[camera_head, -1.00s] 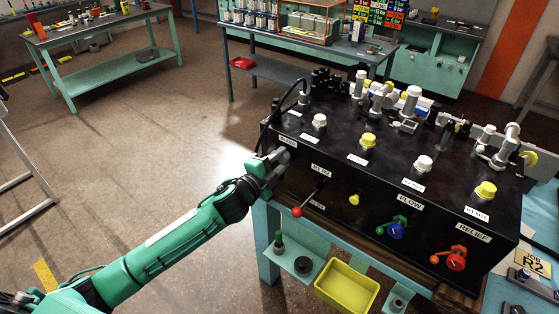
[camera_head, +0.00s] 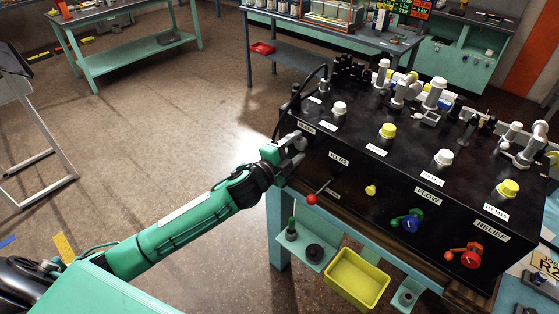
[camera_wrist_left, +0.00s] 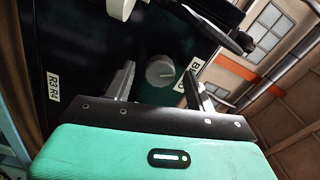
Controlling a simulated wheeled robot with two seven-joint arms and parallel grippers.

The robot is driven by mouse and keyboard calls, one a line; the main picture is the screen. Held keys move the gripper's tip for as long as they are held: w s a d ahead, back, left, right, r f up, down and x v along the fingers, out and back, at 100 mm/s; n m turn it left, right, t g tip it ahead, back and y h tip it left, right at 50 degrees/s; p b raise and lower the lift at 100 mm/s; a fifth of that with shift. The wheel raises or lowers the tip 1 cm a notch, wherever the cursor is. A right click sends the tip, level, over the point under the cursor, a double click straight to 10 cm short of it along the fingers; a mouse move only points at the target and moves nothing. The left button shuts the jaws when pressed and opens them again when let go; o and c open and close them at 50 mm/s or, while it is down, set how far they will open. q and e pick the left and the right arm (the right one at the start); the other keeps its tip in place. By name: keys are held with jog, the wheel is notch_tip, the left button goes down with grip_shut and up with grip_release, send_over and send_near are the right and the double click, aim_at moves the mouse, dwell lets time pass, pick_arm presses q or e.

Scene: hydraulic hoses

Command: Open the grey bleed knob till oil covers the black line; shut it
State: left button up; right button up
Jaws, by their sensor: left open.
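The grey bleed knob (camera_wrist_left: 160,70) shows in the left wrist view, on the black panel face under a partly hidden label. My left gripper (camera_wrist_left: 160,82) is open, with one finger on either side of the knob; I cannot tell whether either finger touches it. In the head view my left gripper (camera_head: 296,150) is at the left end of the black panel box (camera_head: 345,205) and hides the knob. No black line or oil can be made out in either view. My right gripper is not in view.
A red-tipped lever (camera_head: 312,198), a yellow knob (camera_head: 370,190), a blue knob (camera_head: 410,224) and a red relief knob (camera_head: 470,259) are on the panel front. A yellow tray (camera_head: 357,278) sits below. Hoses and fittings crowd the top.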

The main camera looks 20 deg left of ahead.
pick_arm(q)
jog(key=b+v, duration=0.4)
jog(key=v, duration=0.9)
jog(key=shift+b, duration=0.3)
dwell(6.4)
